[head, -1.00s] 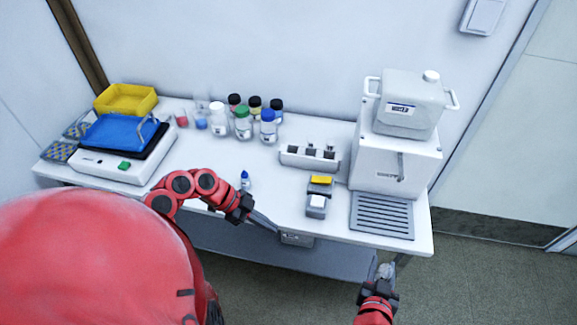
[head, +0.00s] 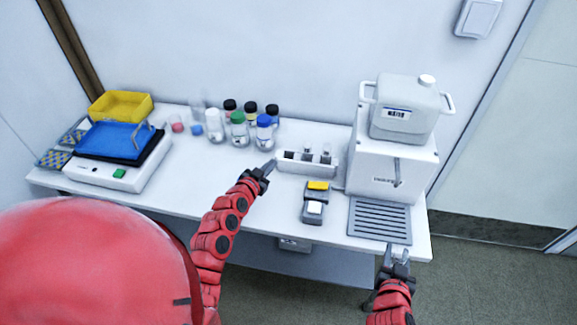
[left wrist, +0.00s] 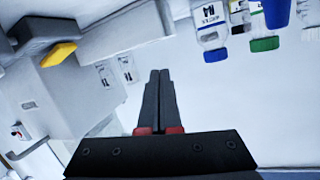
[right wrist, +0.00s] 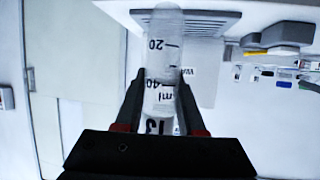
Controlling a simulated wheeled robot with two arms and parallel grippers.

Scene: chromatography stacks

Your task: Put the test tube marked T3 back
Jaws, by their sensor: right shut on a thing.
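A clear test tube (right wrist: 160,60) with black graduations is clamped between the fingers of my right gripper (right wrist: 161,88). Its label, partly hidden by the gripper, seems to read T3. In the head view my right gripper (head: 395,255) is at the table's front right edge, beside the grey grille. A white rack (head: 308,169) with dark slots stands mid-table; faint clear shapes rise from it. In the left wrist view two small labels (left wrist: 105,76) sit near the rack (left wrist: 125,32). My left gripper (head: 268,167) is shut and empty, just left of the rack; its fingers meet in the left wrist view (left wrist: 160,75).
A white machine (head: 388,165) with a grey grille (head: 379,220) stands right of the rack. A small grey device with a yellow part (head: 318,186) lies in front of the rack. Several capped bottles (head: 240,130) stand behind left. A balance with blue tray (head: 115,139) is far left.

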